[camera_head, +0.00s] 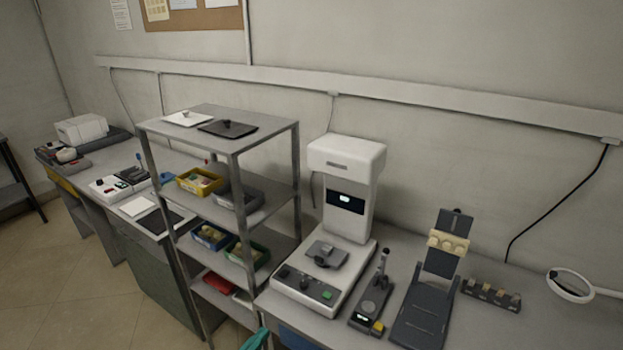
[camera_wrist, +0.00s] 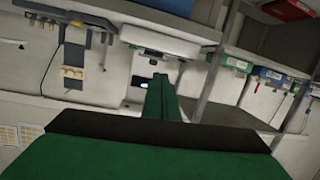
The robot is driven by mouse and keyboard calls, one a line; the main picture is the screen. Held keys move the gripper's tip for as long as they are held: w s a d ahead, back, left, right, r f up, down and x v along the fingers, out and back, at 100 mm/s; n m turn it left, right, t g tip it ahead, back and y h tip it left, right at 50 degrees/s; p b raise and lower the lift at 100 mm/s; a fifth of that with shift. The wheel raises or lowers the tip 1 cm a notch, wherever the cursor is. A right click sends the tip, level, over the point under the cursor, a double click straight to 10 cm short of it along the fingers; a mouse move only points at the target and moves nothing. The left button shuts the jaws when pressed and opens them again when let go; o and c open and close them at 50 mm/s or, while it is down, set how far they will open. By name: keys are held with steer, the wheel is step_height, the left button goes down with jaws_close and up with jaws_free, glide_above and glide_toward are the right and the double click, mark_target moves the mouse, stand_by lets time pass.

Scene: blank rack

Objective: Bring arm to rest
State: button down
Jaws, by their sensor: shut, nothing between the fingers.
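My gripper (camera_wrist: 160,82) shows in the wrist view as green fingers standing together beyond a black bar and a wide green body. The fingers are shut with nothing between them. In the wrist view the scene looks upside down, and the fingers point toward the wall side, below the white machine (camera_wrist: 165,38) in the picture. In the head view only a small teal piece shows at the bottom edge, and I cannot tell which part it is. The rest of my arm is hidden.
A grey metal rack (camera_head: 297,165) with trays and bins stands left of the white bench machine (camera_head: 345,155). A small dark device (camera_head: 373,300), a dark stand (camera_head: 425,310) and a ring lamp (camera_head: 570,285) are to the right. Bare bench shows near the right front.

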steer(key=s+d+f+n+y, duration=0.3)
steer(key=s+f, duration=0.4)
steer(key=s, duration=0.1)
steer(key=s+d+f+n+y, duration=0.3)
steer(key=s+d+f, duration=0.1)
steer(key=s+f, duration=0.35)
steer(key=s+d+r, duration=0.2)
steer(key=s+r, duration=0.1)
steer(key=s, duration=0.3)
steer(key=s+d+r+m+t, duration=0.1)
steer(key=s+d+r, duration=0.1)
steer(key=s+r, duration=0.2)
steer(key=s+d+r+m, duration=0.1)
steer(key=s+d+r, duration=0.1)
steer(key=s, duration=0.8)
steer(key=shift+r+y, duration=0.4)
steer(key=shift+r, duration=0.45)
steer(key=shift+w, duration=0.1)
